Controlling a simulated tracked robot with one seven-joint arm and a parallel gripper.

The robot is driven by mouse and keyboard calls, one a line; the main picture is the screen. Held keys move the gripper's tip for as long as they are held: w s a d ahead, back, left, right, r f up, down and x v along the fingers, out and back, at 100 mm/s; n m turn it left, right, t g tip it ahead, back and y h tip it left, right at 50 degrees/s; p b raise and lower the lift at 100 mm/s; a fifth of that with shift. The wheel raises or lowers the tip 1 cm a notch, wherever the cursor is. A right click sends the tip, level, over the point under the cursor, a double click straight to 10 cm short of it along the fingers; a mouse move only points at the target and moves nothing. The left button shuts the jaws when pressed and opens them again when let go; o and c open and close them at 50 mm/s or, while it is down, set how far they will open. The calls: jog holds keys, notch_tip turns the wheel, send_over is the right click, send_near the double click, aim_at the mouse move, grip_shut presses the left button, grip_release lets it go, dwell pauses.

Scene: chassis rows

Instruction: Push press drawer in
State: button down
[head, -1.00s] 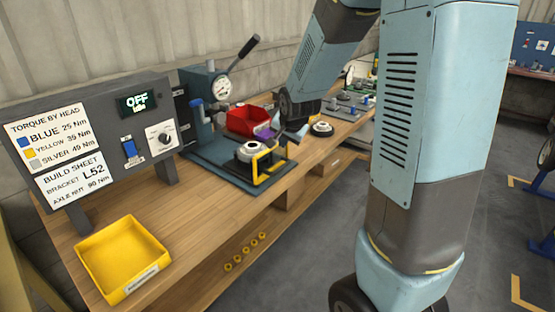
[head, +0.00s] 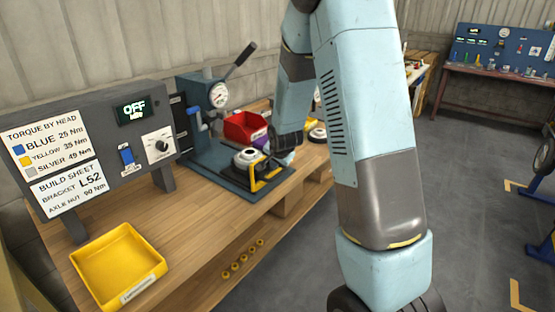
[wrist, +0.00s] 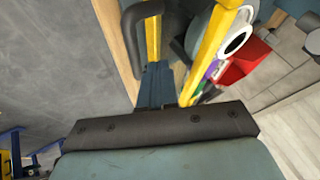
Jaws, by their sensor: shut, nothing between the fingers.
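The arbor press (head: 195,125) stands on the bench, with a blue-grey base. Its drawer is at the base's front and carries a round white-and-dark part (head: 247,157). A yellow bar handle (head: 268,178) is at the drawer's front. My gripper (head: 272,157) is shut and empty, close beside the handle and the part. I cannot tell whether it touches them. In the wrist view, yellow bars (wrist: 212,45) and the white ring (wrist: 236,40) lie close ahead of my gripper. My arm hides part of the bench behind.
A red bin (head: 243,127) stands behind the drawer. A yellow tray (head: 118,262) and a control box with OFF display (head: 133,109) are at the left. Another round part (head: 318,134) is right of my gripper.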

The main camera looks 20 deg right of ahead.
aim_at(272, 170)
jog(key=shift+x, duration=1.55)
